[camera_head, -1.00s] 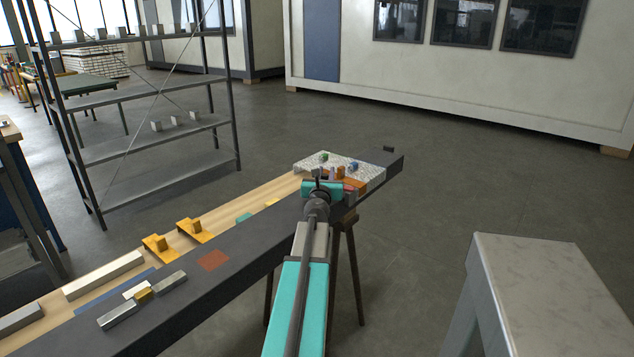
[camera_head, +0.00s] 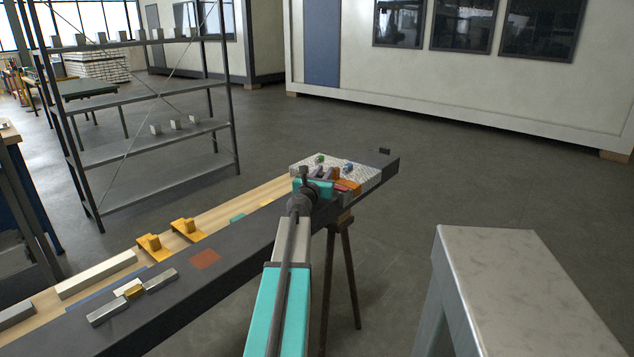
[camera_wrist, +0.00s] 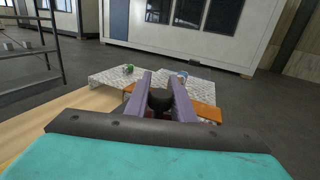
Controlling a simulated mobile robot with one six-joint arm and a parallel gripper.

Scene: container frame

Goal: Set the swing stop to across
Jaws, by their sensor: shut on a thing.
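My gripper (camera_head: 322,173) is over the near side of a pale patterned plate (camera_head: 303,165) at the far end of a long dark beam. In the wrist view, its two purple-grey fingers (camera_wrist: 161,97) close on a dark rounded part (camera_wrist: 160,101), probably the swing stop's grip. An orange bar (camera_wrist: 207,111) lies on the plate just beyond and beside the fingers; it also shows in the head view (camera_head: 350,186). The fingers hide part of the bar, so I cannot tell which way the stop points.
A green knob (camera_head: 320,159) and a blue knob (camera_head: 347,168) stand on the plate. The dark beam (camera_head: 160,275) carries a reddish patch and metal blocks. Orange brackets (camera_head: 187,229) sit on the wooden strip. A grey-topped table (camera_head: 510,270) stands at right, a shelf rack (camera_head: 150,94) at left.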

